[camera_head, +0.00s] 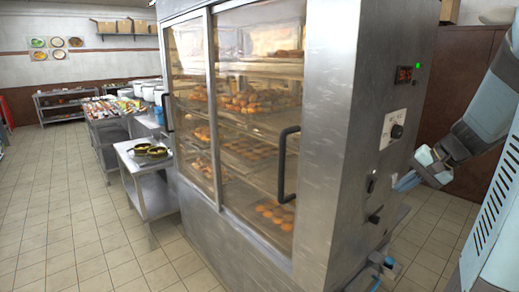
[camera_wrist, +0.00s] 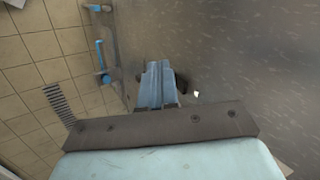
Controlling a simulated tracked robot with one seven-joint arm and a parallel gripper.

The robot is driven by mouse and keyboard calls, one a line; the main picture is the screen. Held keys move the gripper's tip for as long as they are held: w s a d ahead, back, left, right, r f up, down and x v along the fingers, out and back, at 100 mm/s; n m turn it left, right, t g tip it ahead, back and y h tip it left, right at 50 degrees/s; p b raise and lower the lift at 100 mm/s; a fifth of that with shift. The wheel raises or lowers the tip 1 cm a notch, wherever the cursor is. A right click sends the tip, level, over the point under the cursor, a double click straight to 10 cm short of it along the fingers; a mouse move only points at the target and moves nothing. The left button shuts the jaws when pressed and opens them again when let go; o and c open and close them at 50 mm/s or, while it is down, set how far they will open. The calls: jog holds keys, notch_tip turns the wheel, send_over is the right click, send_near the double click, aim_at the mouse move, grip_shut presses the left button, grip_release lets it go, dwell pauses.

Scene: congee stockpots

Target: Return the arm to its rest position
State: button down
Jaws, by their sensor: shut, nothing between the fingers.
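My gripper (camera_head: 402,183) is at the right side of the head view, beside the control side of a tall steel food cabinet (camera_head: 340,130). In the wrist view my gripper (camera_wrist: 158,68) has its pale blue fingers together with nothing visible between them. A small dark part (camera_wrist: 181,83) shows just right of the fingers; I cannot tell whether they touch it. The cabinet's steel face (camera_wrist: 245,60) fills the right of the wrist view.
The cabinet side carries a black knob (camera_head: 397,131) and a lower knob (camera_head: 375,218). Blue-handled pipework (camera_head: 388,262) sits low beside it. A steel table (camera_head: 150,180) with dark pans stands left. Tiled floor (camera_head: 60,220) is clear at left.

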jog(key=s+a+r+n+h, duration=0.2)
jog(key=s+a+r+n, duration=0.1)
jog(key=s+a, duration=0.4)
jog(key=s+a+r+n+h, duration=0.3)
jog(key=s+a+n, duration=0.1)
jog(key=s+a, duration=0.4)
jog(key=shift+s+a+r+n+t, duration=0.15)
jog(key=shift+s+a+n+t, duration=0.15)
jog(key=shift+s, duration=0.2)
jog(key=shift+d, duration=0.15)
